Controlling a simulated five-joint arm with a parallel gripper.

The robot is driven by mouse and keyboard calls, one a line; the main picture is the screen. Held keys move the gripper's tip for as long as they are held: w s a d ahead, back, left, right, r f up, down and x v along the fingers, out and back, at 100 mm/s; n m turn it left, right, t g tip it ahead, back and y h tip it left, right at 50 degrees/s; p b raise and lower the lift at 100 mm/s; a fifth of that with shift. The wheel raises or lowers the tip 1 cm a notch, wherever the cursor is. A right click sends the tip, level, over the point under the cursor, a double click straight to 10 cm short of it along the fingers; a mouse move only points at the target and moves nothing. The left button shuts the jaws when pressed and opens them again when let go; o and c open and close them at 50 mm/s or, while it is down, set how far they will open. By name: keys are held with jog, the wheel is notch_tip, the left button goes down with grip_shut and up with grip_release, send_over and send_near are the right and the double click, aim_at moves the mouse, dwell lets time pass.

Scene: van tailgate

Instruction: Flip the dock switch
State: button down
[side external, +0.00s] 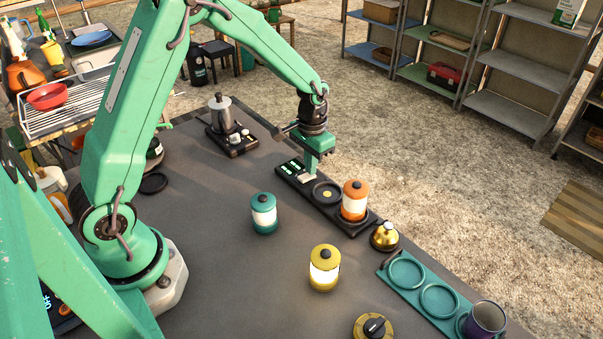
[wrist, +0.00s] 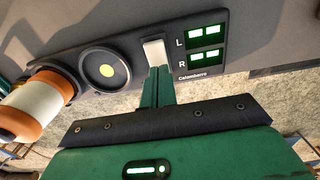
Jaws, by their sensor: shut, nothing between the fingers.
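The dock (side external: 329,203) is a long dark panel near the table's far edge, with green-lit displays marked L and R, an empty round socket and an orange lantern (side external: 354,200) standing at its right part. The dock switch (wrist: 154,50) is a pale rocker beside the displays in the wrist view; it also shows in the side view (side external: 307,178). My green gripper (side external: 308,172) is shut and empty, pointing down over the switch. In the wrist view its fingertips (wrist: 160,70) meet the switch's lower edge; whether they touch it I cannot tell.
A teal lantern (side external: 264,213) and a lit yellow lantern (side external: 325,267) stand on the grey table. A brass bell (side external: 385,236) is right of the dock, then a teal ring tray (side external: 420,287) with a mug. A moka pot (side external: 220,113) stands at the back left.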

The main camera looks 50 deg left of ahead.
jog(key=shift+r, duration=3.2)
jog(key=shift+r, duration=0.1)
jog(key=s+d+r+t, duration=0.1)
jog(key=s+r+t, duration=0.2)
jog(key=s+r, duration=0.8)
jog(key=s+r+t, duration=0.2)
jog(key=s+r, duration=0.1)
jog(key=s, duration=0.8)
jog(key=shift+s+d+r+t, duration=0.25)
jog(key=shift+d+r+t, duration=0.05)
jog(key=shift+d+r, duration=0.1)
